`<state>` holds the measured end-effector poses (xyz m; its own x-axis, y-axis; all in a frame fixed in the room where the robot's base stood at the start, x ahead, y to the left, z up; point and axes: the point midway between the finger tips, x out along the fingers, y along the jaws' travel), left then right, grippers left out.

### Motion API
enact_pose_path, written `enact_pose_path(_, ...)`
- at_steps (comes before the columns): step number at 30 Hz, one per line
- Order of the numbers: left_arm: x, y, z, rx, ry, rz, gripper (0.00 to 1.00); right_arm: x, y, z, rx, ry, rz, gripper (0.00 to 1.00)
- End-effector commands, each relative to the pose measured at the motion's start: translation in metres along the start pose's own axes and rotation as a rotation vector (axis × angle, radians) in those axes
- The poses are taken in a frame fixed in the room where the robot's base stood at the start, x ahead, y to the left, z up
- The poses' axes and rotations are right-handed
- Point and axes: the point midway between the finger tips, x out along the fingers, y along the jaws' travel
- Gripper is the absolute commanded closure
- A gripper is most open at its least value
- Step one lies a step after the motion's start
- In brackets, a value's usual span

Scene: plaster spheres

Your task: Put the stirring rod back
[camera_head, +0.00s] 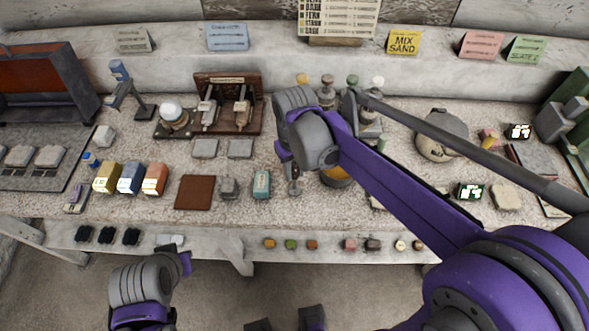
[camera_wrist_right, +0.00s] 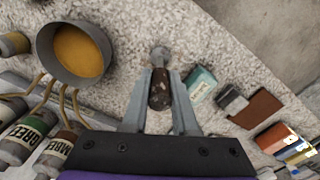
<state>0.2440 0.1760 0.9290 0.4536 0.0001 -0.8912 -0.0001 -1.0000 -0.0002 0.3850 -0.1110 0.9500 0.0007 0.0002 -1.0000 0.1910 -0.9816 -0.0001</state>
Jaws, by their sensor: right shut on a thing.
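My right gripper (camera_wrist_right: 160,95) is shut on a tool with a dark brown handle (camera_wrist_right: 159,92) and a round grey metal end, which I take for the stirring rod. In the head view the right gripper (camera_head: 293,172) hangs over the bench, and the tool's end (camera_head: 294,188) shows below it. A grey pot (camera_wrist_right: 45,58) of orange-yellow stuff stands beside the gripper; in the head view the pot (camera_head: 337,177) is partly hidden by my right arm. My left arm shows at the lower left, below the bench; its gripper (camera_head: 184,264) shows too little to judge.
A teal block (camera_head: 261,184), a grey block (camera_head: 229,188) and a brown square (camera_head: 195,192) lie left of the right gripper. A wooden stand (camera_head: 228,83) with hanging tools is behind. Labelled jars (camera_wrist_right: 48,155) stand near the pot. Bare bench shows left of the tool.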

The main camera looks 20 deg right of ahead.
Motion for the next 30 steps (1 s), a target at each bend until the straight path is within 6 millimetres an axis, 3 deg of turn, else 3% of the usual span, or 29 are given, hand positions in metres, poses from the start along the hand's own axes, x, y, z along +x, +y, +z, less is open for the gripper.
enact_pose_path(7,0.003,0.0,0.003,0.0,-0.002,0.0,1.0,0.004,0.0,0.0,0.0,-0.001,0.0,1.0)
enact_pose_path(8,0.002,0.0,0.002,0.0,-0.002,0.0,1.0,0.003,0.0,0.0,0.0,0.0,0.0,0.7)
enact_pose_path(12,0.002,0.0,0.002,0.0,-0.001,0.0,1.0,0.003,0.0,0.0,0.0,0.0,0.0,0.44)
enact_pose_path(23,-0.001,0.0,-0.001,0.0,0.001,0.0,1.0,-0.002,0.0,0.0,0.0,0.001,0.0,0.43)
enact_pose_path(26,-0.002,0.0,-0.002,0.0,0.001,0.0,1.0,-0.013,0.0,0.0,0.0,0.0,0.0,0.43)
enact_pose_path(30,-0.004,0.0,-0.004,0.0,0.003,0.0,1.0,-0.041,0.0,0.0,0.0,0.0,0.0,0.43)
